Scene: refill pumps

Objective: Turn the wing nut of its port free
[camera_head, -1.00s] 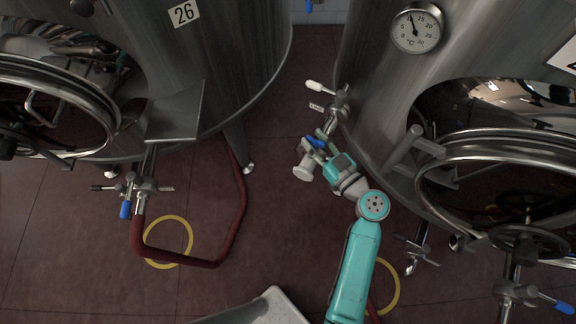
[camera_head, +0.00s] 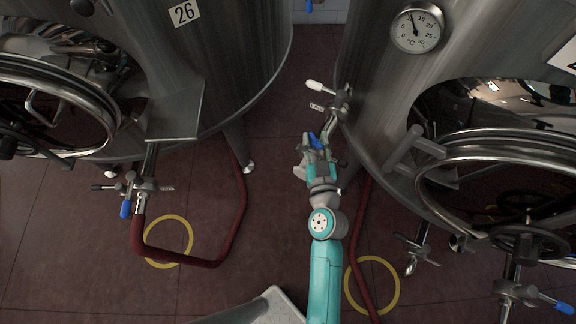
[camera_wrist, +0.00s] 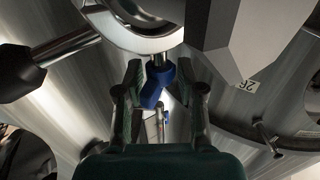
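The blue wing nut (camera_wrist: 152,90) shows in the middle of the wrist view, below a shiny metal ring of the port (camera_wrist: 150,38). In the head view the wing nut (camera_head: 316,141) is a small blue shape beside the right tank's port fittings (camera_head: 338,104). My gripper (camera_wrist: 161,75) is open. Its two fingers appear on either side of the wing nut with gaps, and I see no contact. How deep the nut lies between the fingers I cannot tell. In the head view my gripper (camera_head: 317,152) points up the picture and partly covers the fittings.
A white-handled lever (camera_head: 315,86) sticks out above the port. The right tank (camera_head: 375,110) stands close on the right, the left tank (camera_head: 225,60) farther off. A red hose (camera_head: 359,240) runs right of my arm. Open floor lies between the tanks.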

